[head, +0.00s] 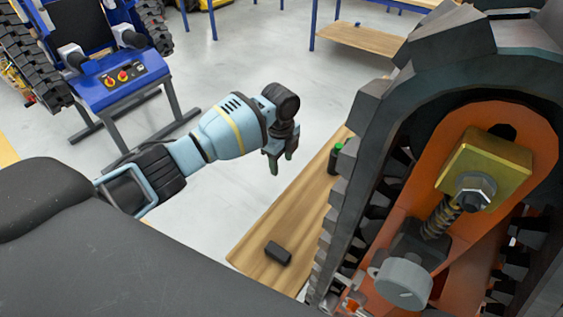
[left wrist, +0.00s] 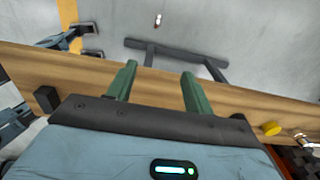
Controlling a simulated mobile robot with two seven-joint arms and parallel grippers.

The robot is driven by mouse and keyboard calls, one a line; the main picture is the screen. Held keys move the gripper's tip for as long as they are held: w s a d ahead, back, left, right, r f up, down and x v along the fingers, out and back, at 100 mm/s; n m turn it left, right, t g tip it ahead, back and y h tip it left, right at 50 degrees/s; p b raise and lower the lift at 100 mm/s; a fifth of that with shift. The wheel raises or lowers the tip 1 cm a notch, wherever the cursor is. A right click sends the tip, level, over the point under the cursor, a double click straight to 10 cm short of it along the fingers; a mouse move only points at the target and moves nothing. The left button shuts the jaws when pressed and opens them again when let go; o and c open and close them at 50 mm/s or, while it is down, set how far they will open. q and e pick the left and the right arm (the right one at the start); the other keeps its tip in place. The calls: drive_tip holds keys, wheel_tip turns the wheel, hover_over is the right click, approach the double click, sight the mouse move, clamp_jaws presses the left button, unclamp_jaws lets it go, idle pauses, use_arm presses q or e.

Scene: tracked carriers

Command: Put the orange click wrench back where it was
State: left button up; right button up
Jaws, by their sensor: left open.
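I cannot make out the orange click wrench in either view. My left gripper (head: 281,158) hangs at the wooden bench's (head: 252,247) left edge in the head view, fingers pointing down. Its two green fingers also show in the left wrist view (left wrist: 159,70), spread apart with nothing between them. The tracked carrier (head: 365,150) with an orange side plate (head: 545,150) stands large at the right and hides part of the bench. My right gripper is not recognisable in either view.
A black block (head: 278,253) and a dark green-capped bottle (head: 335,158) are on the bench. A yellow round object (left wrist: 271,128) shows in the left wrist view. A blue control stand (head: 120,85) stands at the left. The grey floor between stand and bench is clear.

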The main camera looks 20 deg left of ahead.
use_arm(q)
wheel_tip(320, 180, up, 7)
drive_tip(key=shift+f, duration=0.25)
idle(0.3)
